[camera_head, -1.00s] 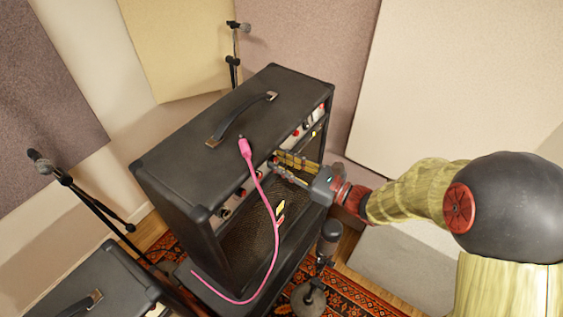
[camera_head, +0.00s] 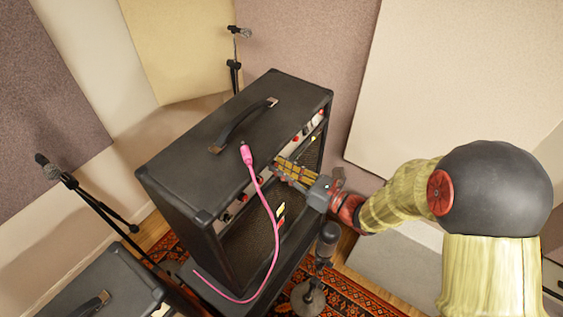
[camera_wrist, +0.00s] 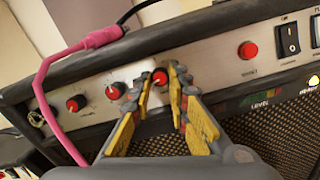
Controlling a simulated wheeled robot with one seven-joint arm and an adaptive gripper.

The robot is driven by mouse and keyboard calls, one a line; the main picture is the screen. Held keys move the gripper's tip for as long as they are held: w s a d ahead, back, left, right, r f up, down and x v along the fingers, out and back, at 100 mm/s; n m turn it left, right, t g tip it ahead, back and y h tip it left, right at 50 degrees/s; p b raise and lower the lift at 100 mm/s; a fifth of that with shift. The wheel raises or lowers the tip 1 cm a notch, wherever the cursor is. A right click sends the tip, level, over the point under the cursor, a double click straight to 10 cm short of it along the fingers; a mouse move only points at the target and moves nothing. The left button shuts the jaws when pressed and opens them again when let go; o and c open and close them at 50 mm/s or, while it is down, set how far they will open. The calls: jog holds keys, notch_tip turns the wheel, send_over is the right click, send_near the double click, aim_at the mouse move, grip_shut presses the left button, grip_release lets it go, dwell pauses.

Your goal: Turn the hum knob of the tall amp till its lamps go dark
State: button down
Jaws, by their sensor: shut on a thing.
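The tall amp (camera_head: 200,148) is a black cabinet with a silver control strip along the upper front. In the wrist view, my gripper (camera_wrist: 158,82) is shut on a red-capped knob (camera_wrist: 160,75), with one yellow-and-grey finger on each side. The knob's label is hidden or unreadable, so I cannot tell its name from the picture. Below and to the right, the level lamps (camera_wrist: 262,100) show green, yellow and red; I cannot tell how brightly each is lit. In the head view, my gripper (camera_head: 278,164) reaches the front strip from the right and hides the knob.
A pink cable (camera_head: 274,225) runs from the amp's top down its front, left of my gripper. Left of the held knob are more red-capped knobs (camera_wrist: 76,103); right are a red button (camera_wrist: 248,50) and a power switch (camera_wrist: 288,38). A microphone (camera_head: 327,240) stands low before the amp.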

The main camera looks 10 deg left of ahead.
jog(key=shift+m, duration=0.6)
jog(key=c, duration=1.7)
grip_release()
jog(key=v, duration=1.2)
